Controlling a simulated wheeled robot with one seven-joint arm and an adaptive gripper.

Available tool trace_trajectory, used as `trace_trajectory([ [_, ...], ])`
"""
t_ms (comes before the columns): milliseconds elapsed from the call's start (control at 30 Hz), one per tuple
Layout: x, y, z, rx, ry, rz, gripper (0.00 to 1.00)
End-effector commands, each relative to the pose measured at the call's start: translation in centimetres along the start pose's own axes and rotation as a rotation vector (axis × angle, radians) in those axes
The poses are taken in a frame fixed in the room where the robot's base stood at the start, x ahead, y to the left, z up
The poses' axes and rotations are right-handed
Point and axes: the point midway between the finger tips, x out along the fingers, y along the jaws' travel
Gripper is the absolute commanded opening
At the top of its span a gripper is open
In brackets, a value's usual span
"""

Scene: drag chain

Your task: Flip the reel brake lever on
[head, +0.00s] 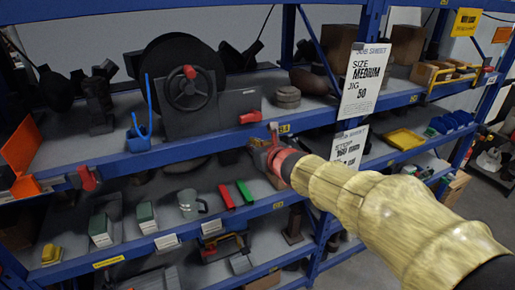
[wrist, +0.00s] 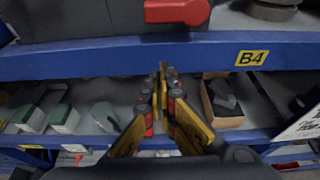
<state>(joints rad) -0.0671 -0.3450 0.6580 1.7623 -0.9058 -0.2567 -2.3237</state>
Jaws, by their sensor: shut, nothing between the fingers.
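A dark reel (head: 178,62) with a handwheel (head: 190,88) and a red knob stands on the upper blue shelf in the head view. To its right is a grey housing (head: 237,101) with a red lever (head: 250,117) low on its front. In the wrist view the red lever (wrist: 178,11) lies roughly level across the housing (wrist: 85,18) at the top edge. My gripper (head: 274,128) is shut and empty, in front of the shelf edge, below and right of the lever. In the wrist view my gripper's fingertips (wrist: 162,70) point at the blue beam, apart from the lever.
The blue shelf beam (wrist: 130,57) with a yellow B4 label (wrist: 251,57) lies just ahead. Round grey discs (head: 288,96) stand right of the housing. A hanging size sheet (head: 365,80) is near my arm.

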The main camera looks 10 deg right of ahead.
Motion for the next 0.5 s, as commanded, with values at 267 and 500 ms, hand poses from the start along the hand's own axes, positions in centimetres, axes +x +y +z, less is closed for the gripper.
trace_trajectory([
  [267, 2.6, 0.0, 2.0, 0.000, -0.002, -0.001, 0.00],
  [500, 1.9, 0.0, 3.6, 0.000, 0.000, -0.002, 0.00],
])
